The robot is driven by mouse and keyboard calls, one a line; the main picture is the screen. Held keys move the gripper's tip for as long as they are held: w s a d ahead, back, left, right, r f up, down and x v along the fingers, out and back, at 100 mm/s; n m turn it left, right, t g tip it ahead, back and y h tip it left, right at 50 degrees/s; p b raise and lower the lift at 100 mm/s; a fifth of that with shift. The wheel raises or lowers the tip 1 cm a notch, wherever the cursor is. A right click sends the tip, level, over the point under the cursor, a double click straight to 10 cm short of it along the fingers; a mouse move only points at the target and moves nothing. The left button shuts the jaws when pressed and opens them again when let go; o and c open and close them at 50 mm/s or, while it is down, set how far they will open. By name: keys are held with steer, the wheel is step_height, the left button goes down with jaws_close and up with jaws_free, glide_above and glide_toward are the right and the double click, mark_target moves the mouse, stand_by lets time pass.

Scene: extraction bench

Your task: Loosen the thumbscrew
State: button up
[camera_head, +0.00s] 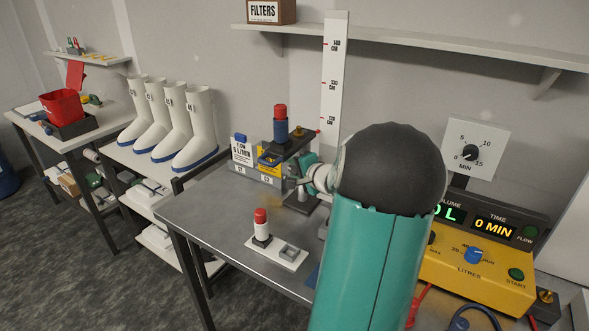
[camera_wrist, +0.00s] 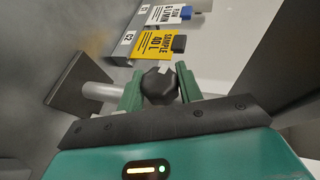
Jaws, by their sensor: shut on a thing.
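The thumbscrew is a black lobed knob (camera_wrist: 159,86), seen between the two green fingers of my gripper (camera_wrist: 160,88) in the wrist view. The fingers are shut on it, one on each side. A grey post (camera_wrist: 100,91) with a dark square base plate (camera_wrist: 72,84) lies just left of it in that view. In the head view my gripper (camera_head: 298,185) reaches the stand (camera_head: 297,148) on the metal bench from the right. The knob is too small and covered to make out clearly there. A red-and-blue cylinder (camera_head: 280,127) sits upright on top of the stand.
Yellow and white label cards (camera_wrist: 160,42) stand close by. A white block with a red-capped vial (camera_head: 261,226) sits at the front of the bench (camera_head: 225,212). A tall scale (camera_head: 334,80) rises behind. A yellow pump box (camera_head: 470,275) is on the right.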

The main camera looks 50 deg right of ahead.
stand_by(0.5)
steer(key=o, duration=1)
steer(key=v, duration=1.3)
steer(key=shift+s+a+r, duration=0.2)
steer(key=shift+s, duration=0.15)
